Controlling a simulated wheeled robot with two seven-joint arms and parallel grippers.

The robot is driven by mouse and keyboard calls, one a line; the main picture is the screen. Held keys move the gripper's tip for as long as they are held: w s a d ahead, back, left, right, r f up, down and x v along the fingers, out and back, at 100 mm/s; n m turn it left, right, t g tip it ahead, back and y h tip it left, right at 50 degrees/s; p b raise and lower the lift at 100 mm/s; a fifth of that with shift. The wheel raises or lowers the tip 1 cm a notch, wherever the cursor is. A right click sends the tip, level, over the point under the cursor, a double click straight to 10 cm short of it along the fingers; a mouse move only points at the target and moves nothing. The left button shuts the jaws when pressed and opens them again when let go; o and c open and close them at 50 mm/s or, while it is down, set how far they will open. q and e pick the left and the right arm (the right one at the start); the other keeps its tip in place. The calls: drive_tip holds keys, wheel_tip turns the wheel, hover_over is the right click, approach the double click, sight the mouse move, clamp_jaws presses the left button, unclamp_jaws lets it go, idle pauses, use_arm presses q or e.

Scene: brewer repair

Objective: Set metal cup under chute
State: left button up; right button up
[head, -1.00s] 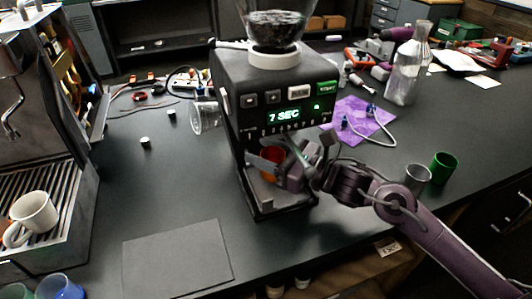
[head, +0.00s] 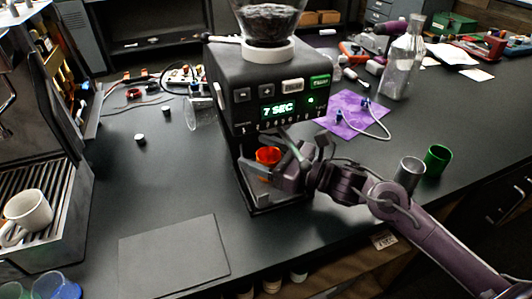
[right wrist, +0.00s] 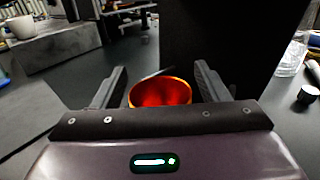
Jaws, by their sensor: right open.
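A shiny orange-red cup (head: 268,156) stands upright in the bay of the black grinder (head: 270,90), below its front panel. My right gripper (head: 277,163) is open in front of the bay. In the right wrist view the cup (right wrist: 160,92) shows between the two spread fingers (right wrist: 160,85), with a gap on each side; its lower part is hidden by my gripper body. The chute itself is hidden in the head view. A silver metal cup (head: 409,173) stands on the counter at right, beside a green cup (head: 437,160). My left gripper is out of view.
The espresso machine (head: 40,130) is at left with a white mug (head: 28,212) on its tray. A dark flat mat (head: 174,256) lies at front. A glass bottle (head: 403,65) and purple cloth (head: 350,114) are behind right.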

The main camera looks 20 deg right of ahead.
drive_tip(key=shift+r, duration=0.2)
drive_tip(key=shift+s+d+f, duration=0.2)
drive_tip(key=shift+f, duration=0.05)
drive_tip(key=b+v, duration=0.1)
drive_tip(key=v, duration=1)
drive_tip(key=shift+s+d+r, duration=0.15)
drive_tip(key=shift+d+r, duration=0.05)
drive_tip(key=shift+s, duration=0.1)
